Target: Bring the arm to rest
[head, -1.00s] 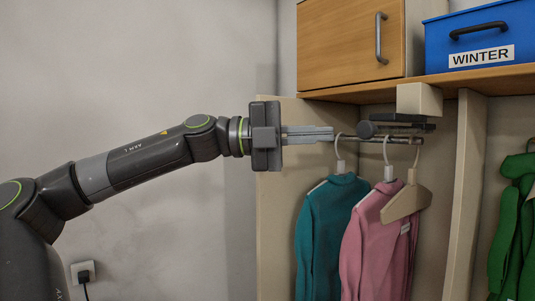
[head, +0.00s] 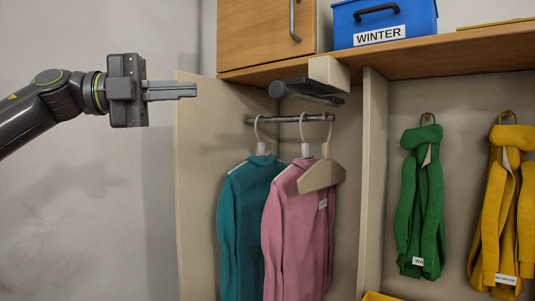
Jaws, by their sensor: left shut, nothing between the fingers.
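My left arm comes in from the left, and its gripper (head: 172,90) is shut and empty. It is in front of the grey wall, to the left of the open wardrobe compartment and apart from the hanging clothes. A teal garment (head: 246,210) and a pink garment (head: 296,230) hang on hangers from the metal rail (head: 284,119). An empty beige hanger (head: 321,176) hangs in front of the pink garment. My right gripper is not in view.
A blue box (head: 386,22) labelled WINTER stands on the wooden shelf (head: 440,52), beside a wooden cabinet (head: 255,35). A green jacket (head: 420,205) and a yellow jacket (head: 505,205) hang on hooks at the right. A yellow edge (head: 376,296) shows at the bottom. The wall below my arm is clear.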

